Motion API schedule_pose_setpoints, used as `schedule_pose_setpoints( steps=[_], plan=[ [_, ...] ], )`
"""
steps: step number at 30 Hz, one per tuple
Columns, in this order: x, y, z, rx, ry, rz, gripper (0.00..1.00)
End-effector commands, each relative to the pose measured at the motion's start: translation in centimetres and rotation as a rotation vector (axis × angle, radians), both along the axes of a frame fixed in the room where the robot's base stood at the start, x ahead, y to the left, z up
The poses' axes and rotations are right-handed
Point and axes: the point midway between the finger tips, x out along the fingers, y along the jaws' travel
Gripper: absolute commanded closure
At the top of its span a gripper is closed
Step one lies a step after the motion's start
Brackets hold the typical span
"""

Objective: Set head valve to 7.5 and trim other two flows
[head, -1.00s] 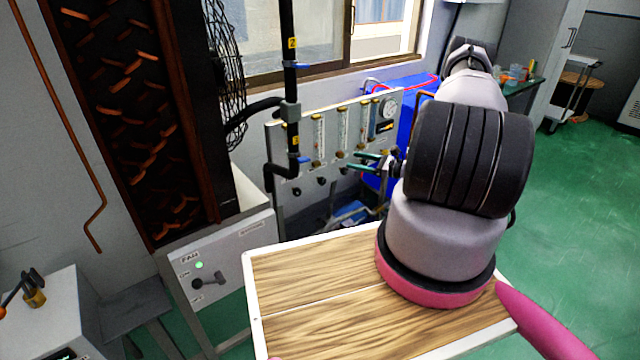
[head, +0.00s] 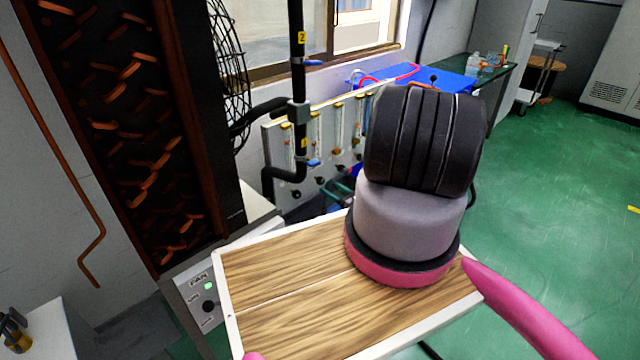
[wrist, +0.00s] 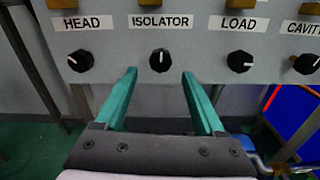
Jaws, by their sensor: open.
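In the wrist view a pale panel carries a row of black knobs labelled HEAD, ISOLATOR, LOAD and a cut-off CAVITY. The HEAD knob (wrist: 80,61) has its white mark towards the left. The ISOLATOR knob (wrist: 160,60) has its mark up. The LOAD knob (wrist: 240,62) has its mark towards the right, and the CAVITY knob (wrist: 306,63) is at the right edge. My gripper (wrist: 159,72) is open and empty, its teal fingers either side of and just below the ISOLATOR knob. In the head view my arm hides most of the gripper and part of the flow panel (head: 275,145). Flow readings are not legible.
A black pipe with a blue-handled valve (head: 313,163) stands before the panel. A wood-topped surface (head: 290,265) lies below my arm. A FAN control box (head: 207,295) is at lower left. A blue unit (head: 440,82) stands beyond the panel. Green floor is open at right.

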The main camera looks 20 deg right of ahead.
Motion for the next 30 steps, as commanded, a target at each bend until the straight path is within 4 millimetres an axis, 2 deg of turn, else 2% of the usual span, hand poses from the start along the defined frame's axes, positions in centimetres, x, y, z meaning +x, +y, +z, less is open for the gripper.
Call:
schedule_pose_setpoints(
  steps=[3, 9, 13, 21, 23, 24, 27, 30],
  plan=[
    [2.2, 0.9, 0.0, -0.001, -0.002, 0.003, 0.29],
    [4.6, 1.8, 0.0, 0.000, 0.000, 0.002, 0.29],
    [5.3, 2.0, 0.0, 0.000, 0.000, 0.000, 0.29],
    [5.4, 2.0, 0.0, 0.001, 0.000, 0.000, 0.29],
    [5.4, 2.0, 0.0, 0.001, 0.000, 0.000, 0.48],
    [5.4, 2.0, 0.0, 0.001, 0.000, 0.000, 0.63],
    [5.4, 2.0, 0.0, 0.001, 0.000, 0.000, 1.00],
    [5.4, 2.0, 0.0, -0.001, 0.000, 0.000, 1.00]
  ],
)
